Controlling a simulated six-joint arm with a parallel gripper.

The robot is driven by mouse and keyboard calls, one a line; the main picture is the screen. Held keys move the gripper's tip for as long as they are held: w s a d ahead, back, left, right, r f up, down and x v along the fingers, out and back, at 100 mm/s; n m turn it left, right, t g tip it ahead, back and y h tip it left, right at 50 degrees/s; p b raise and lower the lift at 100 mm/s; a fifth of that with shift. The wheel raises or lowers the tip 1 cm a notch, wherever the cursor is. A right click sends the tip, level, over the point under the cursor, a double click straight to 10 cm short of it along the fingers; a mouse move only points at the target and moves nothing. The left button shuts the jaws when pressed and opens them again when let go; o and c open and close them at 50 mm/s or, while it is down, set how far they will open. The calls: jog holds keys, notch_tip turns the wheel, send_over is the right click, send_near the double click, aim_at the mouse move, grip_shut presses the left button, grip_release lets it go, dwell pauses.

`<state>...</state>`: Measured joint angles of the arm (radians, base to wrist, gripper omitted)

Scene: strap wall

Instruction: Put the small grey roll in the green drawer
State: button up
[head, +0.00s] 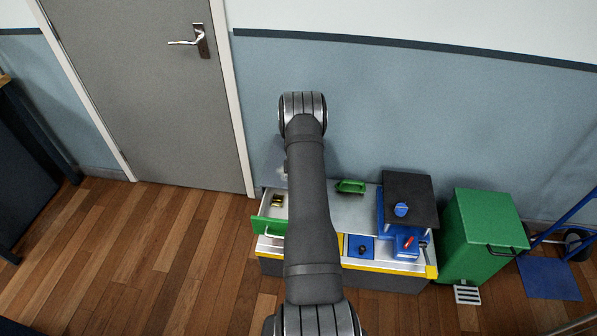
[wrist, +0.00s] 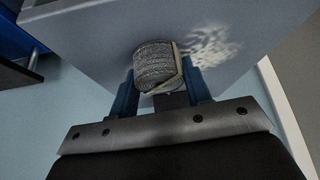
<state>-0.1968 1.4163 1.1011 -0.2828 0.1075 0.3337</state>
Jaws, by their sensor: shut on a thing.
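The small grey roll (wrist: 155,62) is a ribbed, dark grey cylinder with a tan band around its side. My gripper (wrist: 162,88) is shut on it, with a blue finger on each side, in the wrist view. In the head view my arm hides most of the gripper, and I cannot make out the roll. The green drawer (head: 268,226) is pulled open at the left end of the low cabinet. A small yellow and dark thing (head: 277,200) lies inside it. My arm covers the right part of the drawer.
The grey cabinet top (head: 352,212) holds a green handled thing (head: 350,187) and a blue unit with a black top (head: 407,187). A blue drawer (head: 361,249) faces front. A green bin (head: 485,230) stands right of the cabinet. The wooden floor at left is clear.

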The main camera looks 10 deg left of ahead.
jog(key=o, duration=1)
jog(key=shift+s+r, duration=0.15)
jog(key=shift+r, duration=0.3)
jog(key=v, duration=1.1)
jog(key=shift+o, duration=0.3)
jog(key=shift+s+r, duration=0.1)
jog(key=shift+r, duration=0.05)
